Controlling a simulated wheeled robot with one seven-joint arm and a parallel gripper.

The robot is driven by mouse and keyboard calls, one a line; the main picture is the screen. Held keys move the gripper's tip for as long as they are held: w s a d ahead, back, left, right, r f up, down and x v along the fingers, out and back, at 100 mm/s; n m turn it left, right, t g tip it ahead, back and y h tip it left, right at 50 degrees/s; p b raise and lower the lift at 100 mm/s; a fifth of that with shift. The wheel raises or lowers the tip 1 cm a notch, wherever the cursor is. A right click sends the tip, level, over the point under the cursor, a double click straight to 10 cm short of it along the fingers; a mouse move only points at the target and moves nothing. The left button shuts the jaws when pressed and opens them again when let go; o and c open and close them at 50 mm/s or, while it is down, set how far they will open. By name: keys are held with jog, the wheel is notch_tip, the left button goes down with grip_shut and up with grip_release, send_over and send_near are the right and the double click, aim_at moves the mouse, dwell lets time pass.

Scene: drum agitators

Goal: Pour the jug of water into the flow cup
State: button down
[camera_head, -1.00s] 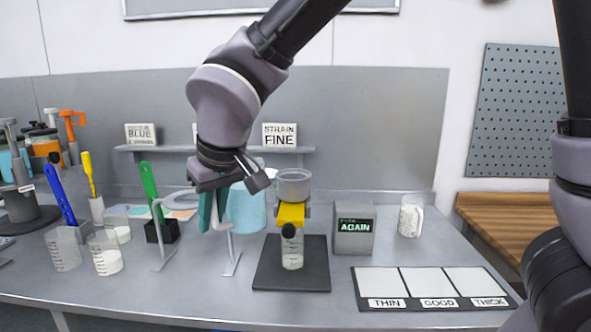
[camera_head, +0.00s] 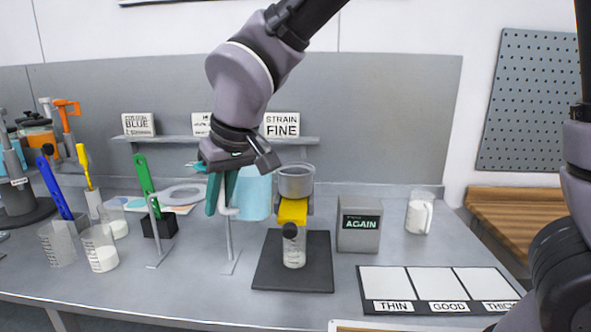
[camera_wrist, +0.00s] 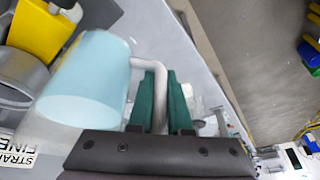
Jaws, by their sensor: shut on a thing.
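The pale blue jug (camera_head: 254,197) is held in the air just left of the flow cup. My gripper (camera_head: 221,193) is shut on the jug's white handle; the wrist view shows the green fingers (camera_wrist: 160,105) on both sides of the handle (camera_wrist: 154,72). The jug (camera_wrist: 88,82) looks roughly upright in the head view, and its contents cannot be made out. The grey flow cup (camera_head: 296,181) sits above a yellow part (camera_head: 292,211), over a clear beaker (camera_head: 294,254) on a black base (camera_head: 266,277). The jug's rim is near the flow cup's height.
A wire stand (camera_head: 230,262) is below my gripper. A grey box reading AGAIN (camera_head: 358,236) and a white-handled jug (camera_head: 419,216) are to the right. The THIN, GOOD, THICK board (camera_head: 436,282) lies in front. Beakers (camera_head: 99,247) stand at the left.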

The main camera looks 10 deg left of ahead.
jog(key=shift+w+d+r+m+g+y, duration=0.25)
jog(key=shift+w+r+g+y, duration=0.3)
jog(key=shift+r+g, duration=0.35)
jog(key=shift+w+d+r+m+g+y, duration=0.25)
jog(key=shift+w+r+g+y, duration=0.25)
jog(key=shift+r+g, duration=0.4)
jog(key=shift+w+d+r+g+y+p, duration=0.15)
jog(key=shift+w+d+g+y+p, duration=0.1)
jog(key=shift+w+g+p, duration=0.3)
jog(key=shift+w+d+r+g+y+p, duration=0.15)
jog(key=shift+w+g+y+p, duration=0.15)
jog(key=shift+p, duration=0.45)
jog(key=shift+w+d+r+m+g+y+p, duration=0.2)
jog(key=shift+w+r+m+g+y+p, duration=0.15)
jog(key=shift+g+p, duration=0.6)
dwell(1.8)
jog(key=t, duration=0.1)
jog(key=s+a+f+t+h, duration=0.1)
jog(key=s+n+t+h, duration=0.1)
jog(key=shift+s+a+f+t, duration=0.15)
jog(key=shift+s+f+t, duration=0.1)
jog(key=shift+f+t, duration=0.15)
